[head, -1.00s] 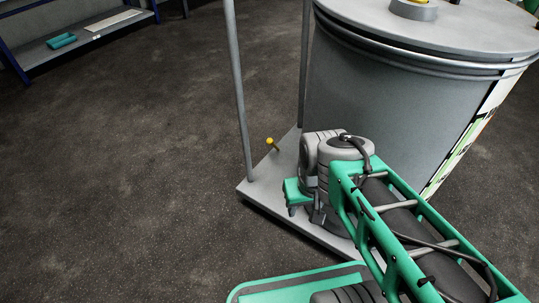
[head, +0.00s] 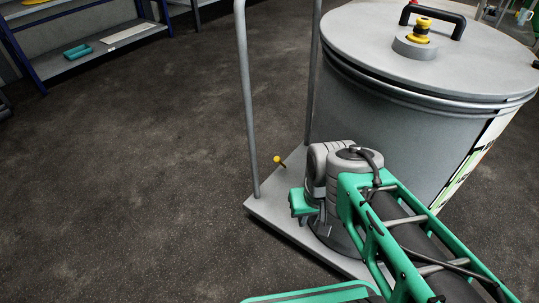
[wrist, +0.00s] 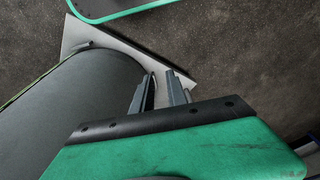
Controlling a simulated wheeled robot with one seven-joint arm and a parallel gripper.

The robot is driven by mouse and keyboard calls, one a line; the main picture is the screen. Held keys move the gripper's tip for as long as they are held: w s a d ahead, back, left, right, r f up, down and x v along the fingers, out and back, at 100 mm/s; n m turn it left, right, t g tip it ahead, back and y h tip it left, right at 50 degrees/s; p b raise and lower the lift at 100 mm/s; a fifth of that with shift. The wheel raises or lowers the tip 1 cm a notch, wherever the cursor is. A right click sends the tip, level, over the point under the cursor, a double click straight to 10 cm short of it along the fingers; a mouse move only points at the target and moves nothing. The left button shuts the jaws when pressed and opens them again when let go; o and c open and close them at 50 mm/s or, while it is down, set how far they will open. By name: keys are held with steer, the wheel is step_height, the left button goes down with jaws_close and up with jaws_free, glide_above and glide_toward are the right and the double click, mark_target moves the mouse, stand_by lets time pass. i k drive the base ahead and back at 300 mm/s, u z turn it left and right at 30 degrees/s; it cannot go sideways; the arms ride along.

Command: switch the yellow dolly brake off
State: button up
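The dolly brake is a small lever with a yellow knob (head: 277,159) on a thin stem, at the left edge of the grey dolly plate (head: 270,207) in the head view. It leans up and to the left. I cannot make it out in the wrist view. My gripper (wrist: 161,74) shows two dark fingers in the wrist view, apart with nothing between them, over the dolly plate beside the drum. In the head view my wrist hides the fingers, and its green part sits over the plate, below and right of the knob, apart from it.
A large grey drum (head: 400,130) with a lidded top stands on the dolly. Two upright grey posts (head: 247,100) rise from the plate near the brake. The dark floor at left is clear. A blue-framed shelf (head: 75,62) stands at the back left.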

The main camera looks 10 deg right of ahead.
mark_target(277, 159)
steer(key=u, duration=0.4)
steer(key=k, duration=0.55)
steer(key=u, duration=1.05)
steer(key=k, duration=0.85)
steer(key=u, duration=0.45)
steer(key=i, duration=1.15)
steer(key=z, duration=0.25)
steer(key=i, duration=2.55)
steer(key=z, duration=0.65)
steer(key=i, duration=1.6)
steer(key=z, duration=1.3)
steer(key=i, duration=0.95)
steer(key=z, duration=1.6)
steer(key=i, duration=0.65)
steer(key=z, duration=0.35)
